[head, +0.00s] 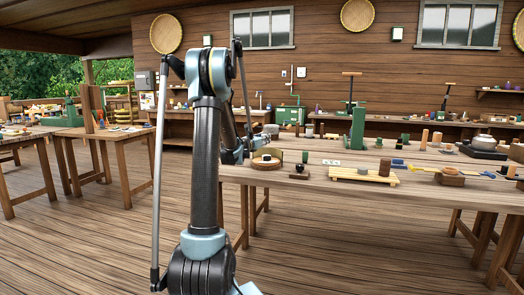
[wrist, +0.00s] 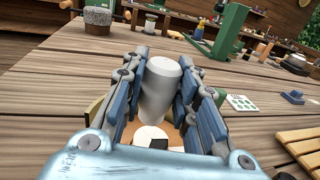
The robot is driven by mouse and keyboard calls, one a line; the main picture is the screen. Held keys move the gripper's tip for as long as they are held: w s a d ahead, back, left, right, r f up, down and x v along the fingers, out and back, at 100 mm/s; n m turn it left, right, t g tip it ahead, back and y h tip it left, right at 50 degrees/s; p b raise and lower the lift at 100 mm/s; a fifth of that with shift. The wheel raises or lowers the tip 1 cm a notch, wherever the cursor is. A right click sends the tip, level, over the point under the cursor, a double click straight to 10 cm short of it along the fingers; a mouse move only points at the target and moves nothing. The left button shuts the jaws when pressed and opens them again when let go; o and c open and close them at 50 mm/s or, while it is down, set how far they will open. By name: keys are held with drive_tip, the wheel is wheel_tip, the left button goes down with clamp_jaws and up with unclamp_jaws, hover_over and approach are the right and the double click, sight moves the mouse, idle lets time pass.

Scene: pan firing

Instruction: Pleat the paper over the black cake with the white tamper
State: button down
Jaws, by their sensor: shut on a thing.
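My gripper (wrist: 163,80) is shut on the white tamper (wrist: 160,92), a smooth pale cylinder held between the two fingers in the wrist view. Below the tamper, close to the palm, a piece of white paper (wrist: 146,132) shows with part of the black cake (wrist: 158,143) on it. Both are largely hidden by the gripper body, and I cannot tell whether the tamper touches the paper. In the head view a round wooden tray (head: 266,166) with white and black items stands at the table's left end, beside my gripper.
A yellow slatted wooden board (head: 362,176) lies to the right, with a dark knob-like tool (head: 299,172) left of it. A green press (head: 358,128) stands behind. In the wrist view a grey fuzzy-topped pot (wrist: 97,18) stands far left, and bare tabletop (wrist: 60,75) lies left.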

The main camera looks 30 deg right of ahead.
idle(0.3)
drive_tip(key=shift+s+d+f, duration=0.35)
drive_tip(key=shift+s+f, duration=0.2)
drive_tip(key=shift+s, duration=0.3)
drive_tip(key=shift+s+d+f, duration=0.4)
drive_tip(key=shift+s+f, duration=0.2)
drive_tip(key=shift+s, duration=0.25)
drive_tip(key=shift+s+d+f, duration=0.35)
drive_tip(key=shift+s+f, duration=0.2)
drive_tip(key=shift+s, duration=0.3)
drive_tip(key=shift+w+f, duration=0.2)
drive_tip(key=shift+w, duration=0.05)
drive_tip(key=shift+w+a+f, duration=0.15)
drive_tip(key=shift+w, duration=0.55)
drive_tip(key=shift+w+a+f, duration=0.1)
drive_tip(key=shift+w+a, duration=0.05)
drive_tip(key=shift+w, duration=0.5)
drive_tip(key=shift+f, duration=0.35)
drive_tip(key=shift+r, duration=0.1)
drive_tip(key=shift+r, duration=2.45)
